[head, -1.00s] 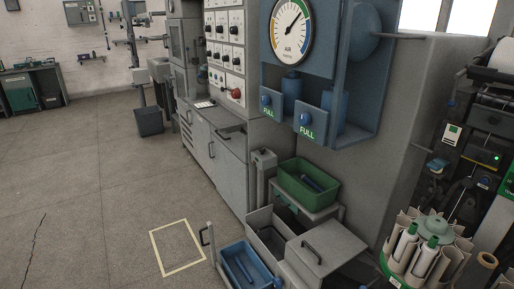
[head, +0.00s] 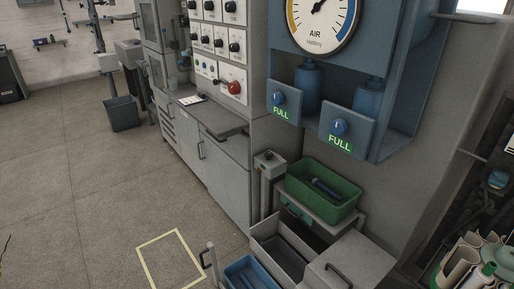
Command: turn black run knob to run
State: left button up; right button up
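A grey control panel (head: 246,46) on the cabinet carries several black knobs. One black knob (head: 234,47) sits at the right end of the middle row, and another (head: 231,7) is in the top row. The labels are too small to read, so I cannot tell which is the run knob or which way it points. A red knob (head: 235,88) is on the lower plate of the panel. Neither of my grippers is in view.
Blue air unit with a gauge (head: 320,18) and two blue knobs (head: 340,127) marked FULL hangs on the right. Below are a green bin (head: 346,206) and a blue bin (head: 230,277). A grey counter (head: 196,114) fronts the panel. Floor at left (head: 70,190) is clear.

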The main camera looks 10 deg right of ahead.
aim_at(268, 154)
jog(key=i+j, duration=0.3)
jog(key=i, duration=0.2)
jog(key=i+j, duration=0.35)
jog(key=i, duration=0.15)
